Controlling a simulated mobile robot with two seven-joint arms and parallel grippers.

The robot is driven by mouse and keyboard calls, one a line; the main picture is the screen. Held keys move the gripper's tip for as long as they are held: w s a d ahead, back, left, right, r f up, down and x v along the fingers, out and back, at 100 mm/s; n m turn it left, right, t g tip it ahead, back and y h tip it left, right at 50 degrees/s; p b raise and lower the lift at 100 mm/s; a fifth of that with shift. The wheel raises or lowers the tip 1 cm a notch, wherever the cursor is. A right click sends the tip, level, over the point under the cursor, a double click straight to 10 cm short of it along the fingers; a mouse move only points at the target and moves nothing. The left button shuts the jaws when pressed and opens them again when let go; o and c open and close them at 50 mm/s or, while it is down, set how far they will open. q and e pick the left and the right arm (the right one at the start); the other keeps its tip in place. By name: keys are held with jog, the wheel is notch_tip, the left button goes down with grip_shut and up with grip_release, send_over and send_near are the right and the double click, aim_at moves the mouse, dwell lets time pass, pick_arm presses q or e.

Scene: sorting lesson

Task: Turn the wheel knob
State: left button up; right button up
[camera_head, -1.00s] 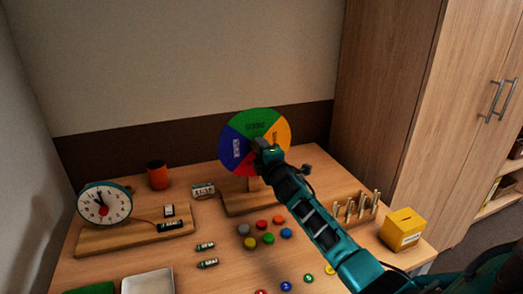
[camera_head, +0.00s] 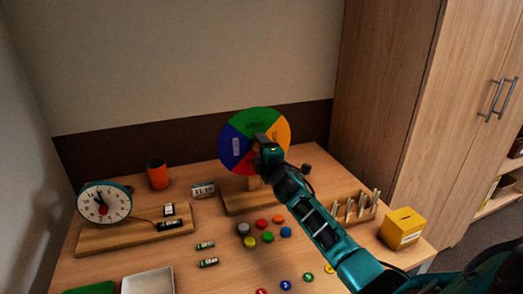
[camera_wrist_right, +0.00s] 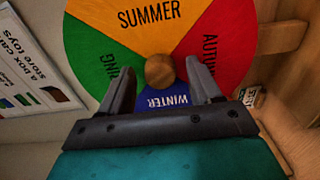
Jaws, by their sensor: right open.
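The season wheel (camera_head: 243,124) stands upright on a wooden stand at the back of the table, with green, orange, red and blue sectors. In the right wrist view the wheel (camera_wrist_right: 110,17) shows the words SUMMER, AUTUMN and WINTER, and part of SPRING. A round wooden wheel knob (camera_wrist_right: 160,71) sits at its centre. My right gripper (camera_head: 262,142) is in front of the wheel's middle and hides the knob in the head view. In the wrist view this gripper (camera_wrist_right: 157,66) is open, with a finger on each side of the knob and visible gaps. My left gripper is not in view.
A toy clock (camera_head: 104,204) on a wooden board stands left. An orange cup (camera_head: 157,176) and a small date block (camera_head: 203,190) are behind. Several coloured counters and batteries lie in front. A peg rack (camera_head: 352,210) and yellow box (camera_head: 402,228) stand right.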

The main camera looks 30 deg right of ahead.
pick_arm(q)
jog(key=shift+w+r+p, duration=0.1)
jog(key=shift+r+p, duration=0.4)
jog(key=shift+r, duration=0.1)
pick_arm(e)
jog(key=v, duration=1.3)
jog(key=shift+w+a, duration=0.1)
